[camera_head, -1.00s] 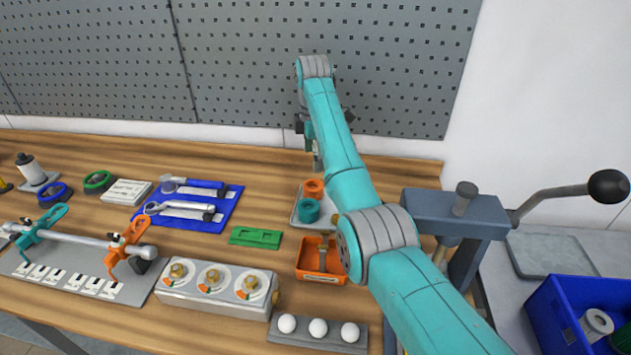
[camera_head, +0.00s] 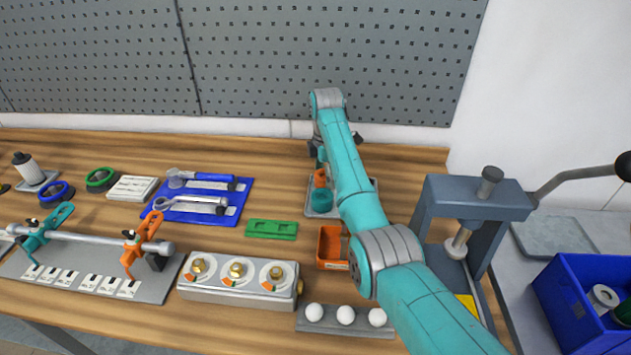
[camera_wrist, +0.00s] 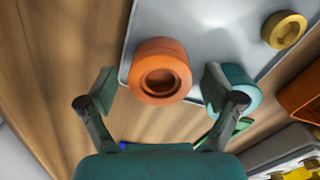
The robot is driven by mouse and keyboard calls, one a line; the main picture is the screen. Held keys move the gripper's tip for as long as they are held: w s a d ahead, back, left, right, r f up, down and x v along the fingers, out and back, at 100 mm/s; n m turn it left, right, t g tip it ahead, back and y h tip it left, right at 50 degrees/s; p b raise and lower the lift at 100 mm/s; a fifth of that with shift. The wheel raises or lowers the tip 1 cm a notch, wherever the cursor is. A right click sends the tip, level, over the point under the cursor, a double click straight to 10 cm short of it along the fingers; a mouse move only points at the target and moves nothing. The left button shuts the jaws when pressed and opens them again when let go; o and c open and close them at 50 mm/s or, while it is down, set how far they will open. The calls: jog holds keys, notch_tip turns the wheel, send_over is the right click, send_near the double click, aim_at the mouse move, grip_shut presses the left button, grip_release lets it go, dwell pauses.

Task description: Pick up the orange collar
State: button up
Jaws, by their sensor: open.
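The orange collar (camera_wrist: 160,70) is a thick ring with a round central hole. It sits at the edge of a grey tray (camera_wrist: 190,20) in the wrist view. In the head view the orange collar (camera_head: 319,179) is partly hidden behind my arm. My gripper (camera_wrist: 158,88) is open and empty, with one finger on each side of the orange collar and both fingers apart from it. The right finger partly covers a teal collar (camera_wrist: 238,78), which stands right beside the orange one; the teal collar also shows in the head view (camera_head: 321,198).
A yellow collar (camera_wrist: 284,30) lies farther along the tray. An orange bin (camera_head: 331,248) stands in front of the tray, with a green plate (camera_head: 271,229) to its left. A grey press (camera_head: 465,200) stands right of my arm. Bare wood lies left of the tray.

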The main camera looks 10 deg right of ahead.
jog(key=shift+d+f, duration=0.1)
jog(key=shift+f, duration=0.15)
jog(key=c, duration=1.4)
jog(key=shift+r, duration=0.15)
